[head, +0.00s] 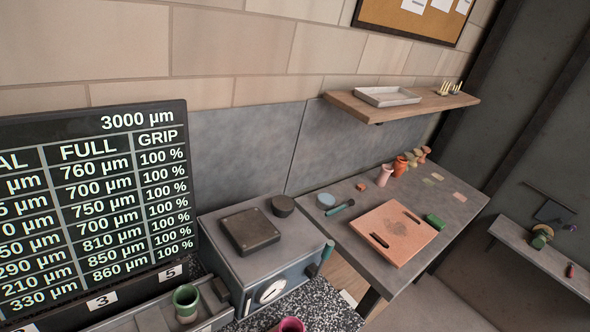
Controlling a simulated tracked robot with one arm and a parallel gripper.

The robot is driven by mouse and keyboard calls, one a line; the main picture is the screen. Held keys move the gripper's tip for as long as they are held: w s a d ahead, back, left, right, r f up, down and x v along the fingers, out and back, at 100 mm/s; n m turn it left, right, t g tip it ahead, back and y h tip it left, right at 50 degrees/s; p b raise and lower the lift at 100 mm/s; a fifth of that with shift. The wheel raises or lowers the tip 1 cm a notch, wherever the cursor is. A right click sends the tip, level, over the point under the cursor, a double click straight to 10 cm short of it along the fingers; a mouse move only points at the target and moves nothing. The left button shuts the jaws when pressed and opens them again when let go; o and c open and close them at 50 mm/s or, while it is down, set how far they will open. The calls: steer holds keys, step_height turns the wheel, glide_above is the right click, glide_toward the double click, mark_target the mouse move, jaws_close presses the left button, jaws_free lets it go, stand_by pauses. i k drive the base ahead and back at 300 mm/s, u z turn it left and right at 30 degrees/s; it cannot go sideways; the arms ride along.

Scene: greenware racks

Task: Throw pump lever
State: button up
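A grey metal box (236,272) with a round white gauge (271,291) on its front stands at the lower middle. It looks like the pump unit. A short lever-like handle with a dark teal grip (327,252) sticks up at the box's right front corner, tilted. A dark knob-like part (312,270) sits at its lower end. I cannot tell which position the lever is in. A dark square plate (250,231) and a dark round cap (283,206) are on the box top. My gripper is not in view.
A screen (95,200) with a table of numbers stands left. A green cup (186,302) and a pink cup (291,325) are in front. A grey table (452,212) at right carries a pinkish board (394,233) and several small vases. A wooden shelf (405,104) hangs above.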

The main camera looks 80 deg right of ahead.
mark_target(329, 246)
steer(key=z, duration=2.05)
steer(key=k, duration=1.3)
steer(key=z, duration=0.45)
steer(key=i, duration=1.7)
steer(key=u, duration=0.3)
